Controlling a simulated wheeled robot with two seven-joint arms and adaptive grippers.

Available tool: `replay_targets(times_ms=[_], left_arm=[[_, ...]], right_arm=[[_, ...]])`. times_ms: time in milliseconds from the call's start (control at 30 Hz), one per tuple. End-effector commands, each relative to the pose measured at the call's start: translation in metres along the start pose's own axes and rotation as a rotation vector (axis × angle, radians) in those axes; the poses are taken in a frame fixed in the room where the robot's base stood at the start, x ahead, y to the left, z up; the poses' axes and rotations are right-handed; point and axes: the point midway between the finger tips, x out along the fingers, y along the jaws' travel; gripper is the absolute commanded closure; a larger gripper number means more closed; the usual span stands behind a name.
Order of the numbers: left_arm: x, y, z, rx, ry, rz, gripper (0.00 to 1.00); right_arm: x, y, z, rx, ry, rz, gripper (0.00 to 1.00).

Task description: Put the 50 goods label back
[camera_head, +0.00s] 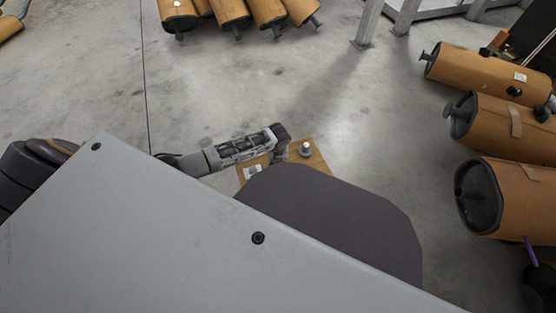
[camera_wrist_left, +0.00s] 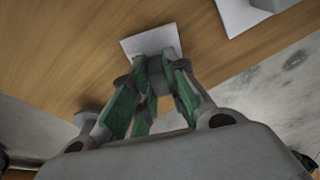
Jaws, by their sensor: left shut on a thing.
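My left gripper (camera_head: 281,150) reaches over a small wooden tabletop (camera_head: 319,168) in the head view. In the left wrist view, its green-padded fingers (camera_wrist_left: 158,82) are closed on a grey block joined to a white square label (camera_wrist_left: 150,40). The label is over the wooden top (camera_wrist_left: 70,45); I cannot tell whether it touches it. No number is readable. A second white label (camera_wrist_left: 238,14) with a grey block lies at the upper right of that view. A white label (camera_head: 253,172) also shows on the tabletop's left part in the head view. My right gripper is not in view.
Wrapped mufflers lie at the right (camera_head: 505,195) and at the back (camera_head: 230,12). A metal rack leg (camera_head: 368,22) stands at the back. The concrete floor between is clear.

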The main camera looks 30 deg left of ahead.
Motion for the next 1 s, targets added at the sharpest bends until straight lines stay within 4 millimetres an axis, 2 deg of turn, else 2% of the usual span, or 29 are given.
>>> replay_targets(times_ms=[367, 400, 567, 1000], left_arm=[[0.0021, 0.0000, 0.0005, -0.001, -0.001, -0.001, 0.95], [0.0026, -0.0001, 0.0005, -0.001, -0.001, -0.001, 0.83], [0.0023, -0.0002, 0.0003, 0.000, 0.000, -0.001, 0.63], [0.0003, -0.0001, -0.0002, 0.000, 0.001, 0.000, 0.63]], right_arm=[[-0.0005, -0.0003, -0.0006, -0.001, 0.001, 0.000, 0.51], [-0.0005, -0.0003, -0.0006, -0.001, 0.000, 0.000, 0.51], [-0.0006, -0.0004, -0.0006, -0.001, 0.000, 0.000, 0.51], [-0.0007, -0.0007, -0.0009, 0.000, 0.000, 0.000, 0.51]])
